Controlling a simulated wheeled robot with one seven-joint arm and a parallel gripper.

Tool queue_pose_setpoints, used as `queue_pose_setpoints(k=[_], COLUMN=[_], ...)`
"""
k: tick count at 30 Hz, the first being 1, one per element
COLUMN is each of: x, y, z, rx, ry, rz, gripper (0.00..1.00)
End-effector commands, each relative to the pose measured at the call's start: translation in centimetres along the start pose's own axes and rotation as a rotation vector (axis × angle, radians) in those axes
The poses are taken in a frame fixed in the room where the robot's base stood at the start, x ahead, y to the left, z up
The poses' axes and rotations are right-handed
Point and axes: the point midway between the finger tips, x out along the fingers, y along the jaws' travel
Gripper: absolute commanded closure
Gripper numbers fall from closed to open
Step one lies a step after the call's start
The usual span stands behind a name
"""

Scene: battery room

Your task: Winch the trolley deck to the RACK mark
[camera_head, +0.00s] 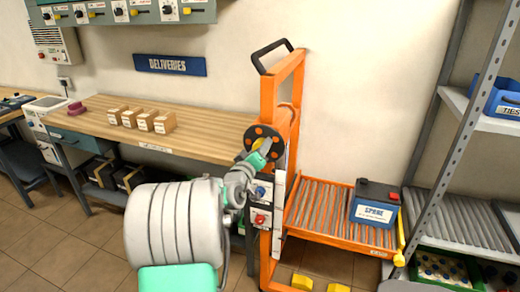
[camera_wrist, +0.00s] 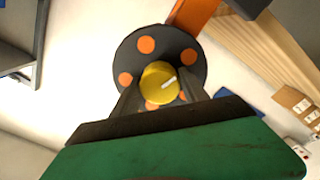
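The deck is low, beside the rack's lower roller shelf. A black winch wheel with orange dots (camera_head: 277,150) is on the mast; it also shows in the wrist view (camera_wrist: 205,75). My gripper (camera_head: 262,150) is at the wheel. In the wrist view my gripper (camera_wrist: 160,90) has a finger on each side of the yellow knob (camera_wrist: 160,80) at the wheel's middle, seemingly touching it. A pale strip (camera_head: 279,205) runs down the mast; no RACK mark is readable.
The metal rack (camera_head: 440,150) stands right of the deck, with a blue bin (camera_head: 500,98) above. A wooden bench (camera_head: 200,135) with several small boxes is left of the trolley. A yellow lever (camera_head: 402,238) is on the deck's right edge. Yellow blocks (camera_head: 302,282) lie below the deck.

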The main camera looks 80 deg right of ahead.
Motion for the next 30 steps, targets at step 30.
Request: queue_pose_setpoints(k=[30], x=[-0.02], y=[-0.36], z=[0.36], rx=[0.116], ry=[0.002], rz=[0.001], gripper=[0.93])
